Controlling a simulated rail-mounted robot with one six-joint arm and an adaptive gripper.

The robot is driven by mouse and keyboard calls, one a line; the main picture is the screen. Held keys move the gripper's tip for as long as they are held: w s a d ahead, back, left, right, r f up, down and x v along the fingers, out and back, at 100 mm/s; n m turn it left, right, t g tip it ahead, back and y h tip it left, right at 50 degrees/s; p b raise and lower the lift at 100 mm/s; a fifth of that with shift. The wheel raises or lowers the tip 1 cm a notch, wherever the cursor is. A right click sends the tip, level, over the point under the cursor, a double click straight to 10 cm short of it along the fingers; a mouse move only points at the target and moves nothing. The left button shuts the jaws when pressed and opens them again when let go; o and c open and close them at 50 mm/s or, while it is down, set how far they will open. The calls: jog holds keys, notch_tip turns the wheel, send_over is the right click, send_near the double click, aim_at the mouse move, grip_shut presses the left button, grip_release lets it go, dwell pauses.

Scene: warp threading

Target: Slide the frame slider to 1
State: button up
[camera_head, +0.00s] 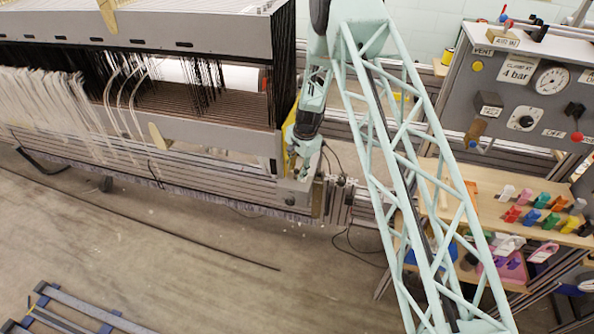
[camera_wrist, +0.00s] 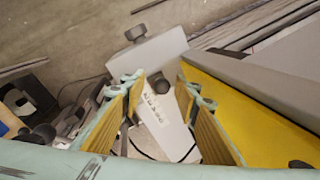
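My gripper (camera_wrist: 161,86) is open, with a wide gap between its two yellow-padded fingers. In the wrist view, a pale grey plate (camera_wrist: 168,128) with a column of small dark marks shows between the fingers; the marks are too small to read surely. A dark knob (camera_wrist: 160,83) shows between the fingertips near the top of this plate, and I cannot tell whether it is the frame slider. No contact with the fingers is visible. In the head view, my gripper (camera_head: 299,160) is at the right end of the loom frame (camera_head: 220,143), above a grey end block (camera_head: 297,192).
A large grey and yellow panel (camera_wrist: 240,110) stands close to the right finger. In the head view, white warp threads (camera_head: 50,105) hang at left, and a gauge panel (camera_head: 525,90) stands at right.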

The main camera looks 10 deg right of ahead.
jog(key=shift+r, duration=0.2)
jog(key=shift+d+r, duration=0.15)
jog(key=shift+r, duration=0.6)
notch_tip(320, 180, up, 10)
jog(key=s+d, duration=0.1)
jog(key=s, duration=0.1)
jog(key=shift+r, duration=0.1)
dwell(0.6)
